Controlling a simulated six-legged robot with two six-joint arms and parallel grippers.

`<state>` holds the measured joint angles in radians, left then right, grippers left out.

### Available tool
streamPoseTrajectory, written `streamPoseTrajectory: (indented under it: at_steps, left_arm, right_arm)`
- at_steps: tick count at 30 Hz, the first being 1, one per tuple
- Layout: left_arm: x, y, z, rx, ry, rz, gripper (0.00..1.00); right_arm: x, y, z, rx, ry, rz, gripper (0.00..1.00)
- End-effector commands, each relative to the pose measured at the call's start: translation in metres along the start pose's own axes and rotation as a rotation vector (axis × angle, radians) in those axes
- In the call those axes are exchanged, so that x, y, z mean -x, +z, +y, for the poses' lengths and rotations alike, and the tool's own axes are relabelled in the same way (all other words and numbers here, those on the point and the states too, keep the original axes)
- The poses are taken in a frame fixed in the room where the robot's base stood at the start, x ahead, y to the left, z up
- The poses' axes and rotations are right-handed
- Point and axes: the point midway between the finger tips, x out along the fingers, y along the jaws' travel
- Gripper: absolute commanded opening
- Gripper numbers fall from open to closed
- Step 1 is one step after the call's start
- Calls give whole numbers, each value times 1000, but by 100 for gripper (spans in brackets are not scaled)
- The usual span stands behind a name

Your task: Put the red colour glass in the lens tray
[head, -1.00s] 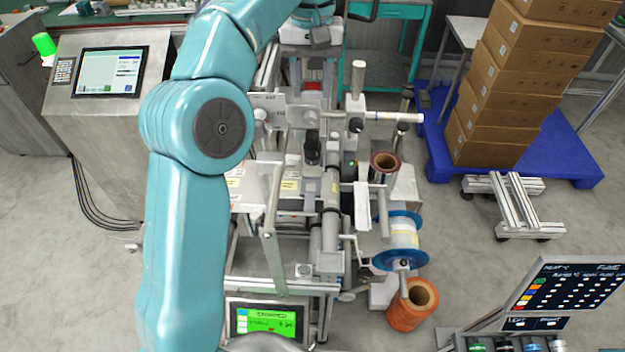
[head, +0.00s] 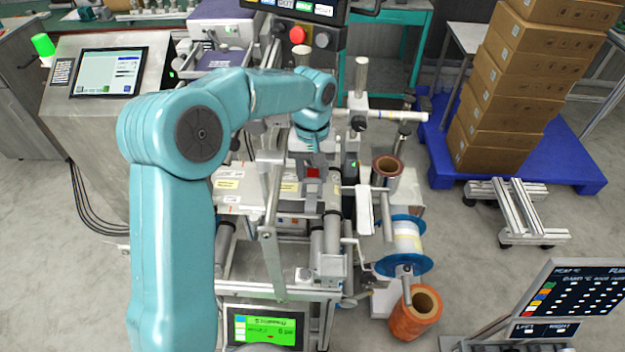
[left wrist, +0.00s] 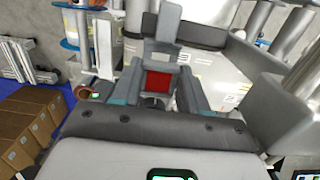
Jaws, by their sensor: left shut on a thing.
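My left gripper (head: 313,160) points down over the middle of the machine and is shut on the red colour glass (head: 312,173). In the left wrist view the red glass (left wrist: 158,84) shows as a small dark red square in a grey frame between the two fingers of the left gripper (left wrist: 158,92). The fingers hide part of it, and I cannot tell whether it touches the machine below. I cannot make out the lens tray for certain. My right gripper is not in view.
The machine carries rollers, posts and a blue-flanged reel (head: 405,242). A copper-coloured roll (head: 418,308) stands on the floor by it. A green-lit screen (head: 265,328) is at its front, a dark panel (head: 572,292) at the lower right. Stacked cartons (head: 500,120) stand on a blue pallet (head: 578,150).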

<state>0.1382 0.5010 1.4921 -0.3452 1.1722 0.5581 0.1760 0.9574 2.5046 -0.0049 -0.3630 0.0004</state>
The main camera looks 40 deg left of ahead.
Motion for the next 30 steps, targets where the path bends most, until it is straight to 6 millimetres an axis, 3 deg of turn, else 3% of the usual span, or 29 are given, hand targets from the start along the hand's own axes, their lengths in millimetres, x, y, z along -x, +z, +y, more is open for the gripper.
streamPoseTrajectory:
  at_steps: [6, 21, 22, 24, 30]
  left_arm:
    - [-33, -1, -1, 1, -1, -5, 14]
    - [-44, -2, 0, 0, -1, -2, 14]
    - [-43, -2, 0, 0, -1, -3, 50]
    - [-43, -1, -1, 0, -1, -5, 69]
    - [-43, -1, -1, 0, -2, -4, 69]
  right_arm:
    - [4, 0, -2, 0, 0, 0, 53]
    - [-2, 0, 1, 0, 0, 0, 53]
    - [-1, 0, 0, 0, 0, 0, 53]
    - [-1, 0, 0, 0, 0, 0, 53]
    - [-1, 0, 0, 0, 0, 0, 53]
